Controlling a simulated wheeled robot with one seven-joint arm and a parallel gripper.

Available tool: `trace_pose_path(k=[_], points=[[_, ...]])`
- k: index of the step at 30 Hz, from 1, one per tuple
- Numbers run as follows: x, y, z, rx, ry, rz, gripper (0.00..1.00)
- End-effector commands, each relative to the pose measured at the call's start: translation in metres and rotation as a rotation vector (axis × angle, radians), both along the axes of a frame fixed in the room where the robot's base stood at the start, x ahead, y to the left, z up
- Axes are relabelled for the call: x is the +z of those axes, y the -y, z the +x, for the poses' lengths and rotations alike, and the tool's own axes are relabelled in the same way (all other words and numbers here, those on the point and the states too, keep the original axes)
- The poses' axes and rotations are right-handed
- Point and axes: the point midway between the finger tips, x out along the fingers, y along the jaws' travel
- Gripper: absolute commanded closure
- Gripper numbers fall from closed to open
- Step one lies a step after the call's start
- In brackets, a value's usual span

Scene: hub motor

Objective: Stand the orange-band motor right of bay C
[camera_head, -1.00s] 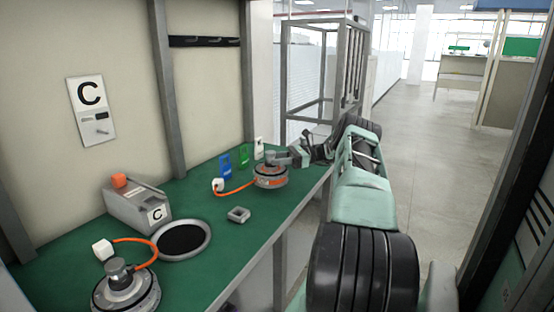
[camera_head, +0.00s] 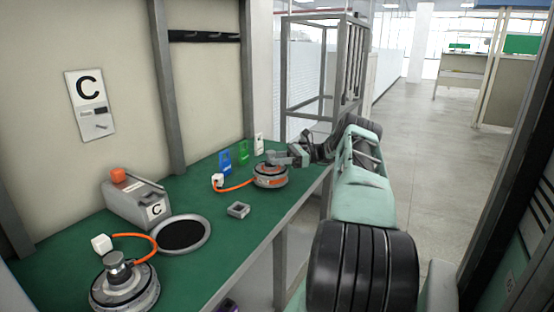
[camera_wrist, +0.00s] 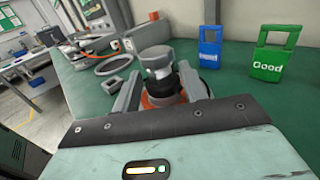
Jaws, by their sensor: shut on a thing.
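The orange-band motor (camera_head: 270,180) is a round grey motor at the far part of the green bench, upright, right of bay C. An orange cable (camera_head: 236,187) runs from it to a white plug (camera_head: 218,182). My gripper (camera_head: 273,157) is shut on the motor's top hub; the wrist view shows the hub (camera_wrist: 157,62) between its fingers (camera_wrist: 160,85). The motor looks level on the bench, but its underside is hidden. Bay C has a grey box (camera_head: 125,207) with a C label and a dark round pad in a grey ring (camera_head: 208,238).
Another motor (camera_head: 125,290) with an orange cable stands at the near left. A small grey square block (camera_head: 238,210) lies between the ring and the orange-band motor. Blue (camera_head: 225,163), green (camera_head: 242,153) and white (camera_head: 259,144) tags stand behind it. The bench's front edge is close.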

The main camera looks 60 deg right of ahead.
Motion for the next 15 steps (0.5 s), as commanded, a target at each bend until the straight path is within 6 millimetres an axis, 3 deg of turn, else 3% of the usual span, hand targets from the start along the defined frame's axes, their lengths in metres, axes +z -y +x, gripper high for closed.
trace_pose_path(k=[15], points=[[0.0004,0.0003,0.0006,0.000,0.006,0.000,1.00]])
